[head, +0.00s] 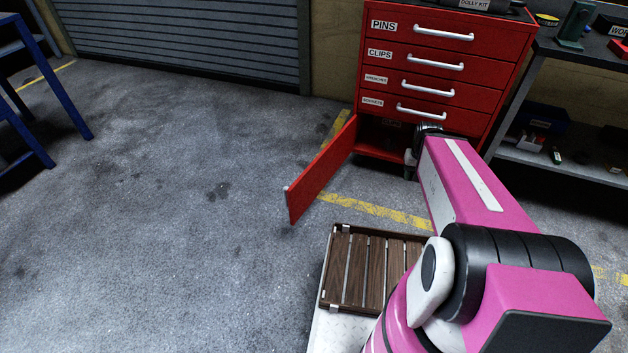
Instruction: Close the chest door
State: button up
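The red tool chest (443,52) stands at the upper right in the head view, with several labelled drawers, all shut. Below them is an open compartment with a dark inside (380,132). Its red door (322,172) stands wide open, swung out to the left and toward me from the compartment's left edge. My pink arm reaches up from the lower right toward the compartment's right side. My gripper (411,160) is at the arm's far end, small and partly hidden behind the arm, to the right of the door and apart from it. Its fingers cannot be made out.
A wooden slatted platform (341,270) is low in front, beside my arm. A dark workbench with a lower shelf (575,172) stands at the right. A blue frame (50,80) is at the far left. The grey floor (170,200) left of the door is clear.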

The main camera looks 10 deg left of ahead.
aim_at(297, 198)
jog(key=k+j+z, duration=0.1)
jog(key=j, duration=0.3)
jog(key=k+j+z, duration=0.1)
jog(key=j, duration=0.3)
jog(key=k+j+z, duration=0.1)
jog(key=k+j, duration=0.15)
jog(key=j, duration=0.15)
jog(key=k+j+z, duration=0.15)
jog(key=j, duration=0.2)
jog(key=k+j+z, duration=0.1)
jog(key=k+j, duration=0.15)
jog(key=i+j+z, duration=0.15)
jog(key=j, duration=0.75)
jog(key=j+z, duration=0.15)
jog(key=j, duration=0.75)
jog(key=k, duration=0.55)
jog(key=i+j+z, duration=0.1)
jog(key=i+j, duration=0.1)
jog(key=i, duration=0.05)
